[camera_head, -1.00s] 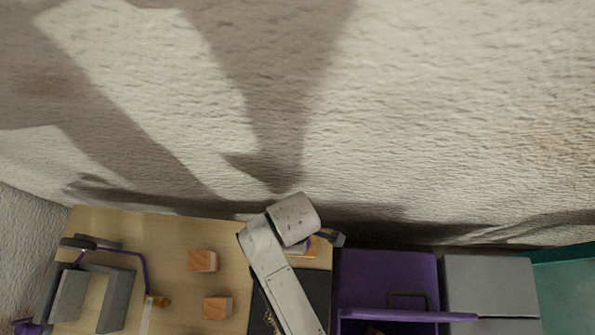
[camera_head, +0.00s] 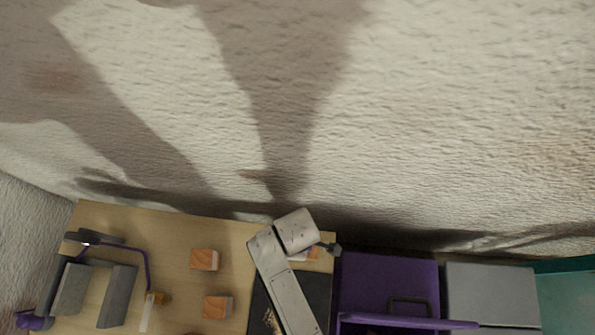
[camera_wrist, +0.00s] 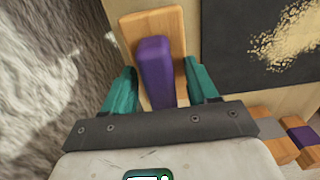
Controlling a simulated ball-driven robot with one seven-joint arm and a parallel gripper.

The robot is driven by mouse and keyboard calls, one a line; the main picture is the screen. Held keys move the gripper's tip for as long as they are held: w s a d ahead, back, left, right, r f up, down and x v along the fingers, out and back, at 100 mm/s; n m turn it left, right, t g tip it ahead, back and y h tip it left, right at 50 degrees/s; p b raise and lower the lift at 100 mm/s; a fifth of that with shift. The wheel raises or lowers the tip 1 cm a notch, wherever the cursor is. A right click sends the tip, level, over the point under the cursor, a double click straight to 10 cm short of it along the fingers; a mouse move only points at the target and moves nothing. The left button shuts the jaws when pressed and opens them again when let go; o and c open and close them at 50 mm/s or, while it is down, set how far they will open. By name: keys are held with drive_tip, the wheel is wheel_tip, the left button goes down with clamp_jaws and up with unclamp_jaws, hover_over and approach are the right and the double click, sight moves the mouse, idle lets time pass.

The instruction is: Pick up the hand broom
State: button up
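In the wrist view a wooden block with a raised purple bar (camera_wrist: 154,70) lies near the table's edge. It may be the hand broom; I cannot tell for certain. My gripper (camera_wrist: 161,72) has two teal fingers, spread apart on either side of the purple bar, with gaps showing. I cannot tell how far above the block the fingertips are. In the head view my arm covers most of the area by the table's back edge, and only a small orange-wood part (camera_head: 313,254) shows beside it.
A dark panel (camera_wrist: 262,45) lies right of the block. Two wooden cubes (camera_head: 204,260) (camera_head: 217,307) stand left of my arm. Grey blocks and a purple bent frame (camera_head: 147,268) stand at far left. A purple box with a handle (camera_head: 388,274) and a grey box (camera_head: 491,290) stand right.

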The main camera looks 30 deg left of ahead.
clamp_jaws()
idle(0.3)
drive_tip(key=shift+r, duration=0.15)
drive_tip(key=shift+r, duration=0.25)
wheel_tip(320, 180, up, 2)
drive_tip(key=shift+a+r, duration=0.1)
drive_tip(key=s+d+r, duration=0.2)
drive_tip(key=s+r, duration=0.3)
drive_tip(key=s, duration=0.1)
drive_tip(key=s+d+r, duration=0.2)
drive_tip(key=s+r, duration=0.3)
drive_tip(key=s, duration=0.2)
drive_tip(key=shift+s+d, duration=0.2)
drive_tip(key=shift+d, duration=0.05)
